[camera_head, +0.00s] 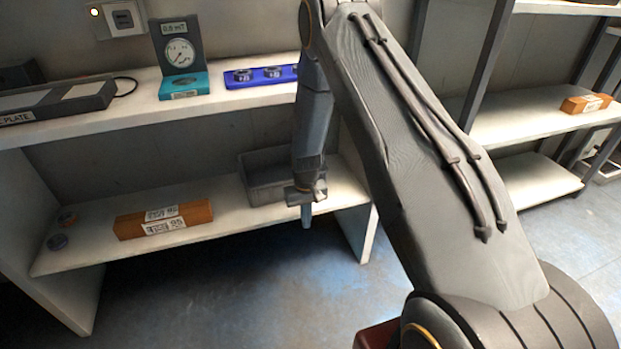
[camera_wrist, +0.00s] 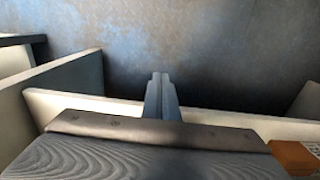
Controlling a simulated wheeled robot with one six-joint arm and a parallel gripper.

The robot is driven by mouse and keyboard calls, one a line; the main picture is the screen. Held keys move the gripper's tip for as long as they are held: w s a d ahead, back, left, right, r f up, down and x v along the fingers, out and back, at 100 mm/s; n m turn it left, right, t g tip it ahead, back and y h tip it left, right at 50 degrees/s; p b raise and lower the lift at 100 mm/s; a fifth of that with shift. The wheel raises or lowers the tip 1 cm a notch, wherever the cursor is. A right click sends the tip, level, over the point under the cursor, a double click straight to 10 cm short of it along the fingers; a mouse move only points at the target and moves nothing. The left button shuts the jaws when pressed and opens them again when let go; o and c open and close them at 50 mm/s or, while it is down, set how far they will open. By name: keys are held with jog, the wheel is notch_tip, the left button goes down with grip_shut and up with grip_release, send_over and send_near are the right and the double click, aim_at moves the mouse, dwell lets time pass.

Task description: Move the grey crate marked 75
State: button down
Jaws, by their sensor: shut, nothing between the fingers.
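A grey crate (camera_head: 262,186) sits on the lower shelf, against the back, towards its right end in the head view. My arm hides its right part, and no marking 75 can be read on it. My gripper (camera_head: 306,218) is shut and empty. It points down in front of the crate, to its right in the picture, near the shelf's front edge. The wrist view shows the closed fingers (camera_wrist: 162,95) over the blue-grey floor. I cannot identify the crate in that view.
Orange-brown boxes (camera_head: 187,213) and small round parts (camera_head: 57,241) lie left on the lower shelf (camera_head: 240,222). Above stand a dial gauge (camera_head: 181,57), a blue tray (camera_head: 237,84) and a long grey plate case (camera_head: 60,105). Another shelf at right holds an orange box (camera_head: 586,103).

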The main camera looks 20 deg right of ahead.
jog(key=s+r+p, duration=0.2)
jog(key=s+r, duration=0.1)
jog(key=r, duration=0.7)
jog(key=s+r+p, duration=0.2)
jog(key=s+r, duration=0.1)
jog(key=r, duration=0.8)
jog(key=shift+s+a+r, duration=0.15)
jog(key=shift+s+a, duration=0.2)
jog(key=shift+a, duration=0.05)
jog(key=s+r+p, duration=0.7)
jog(key=s+r, duration=1.3)
jog(key=s, duration=0.4)
jog(key=shift+a, duration=0.3)
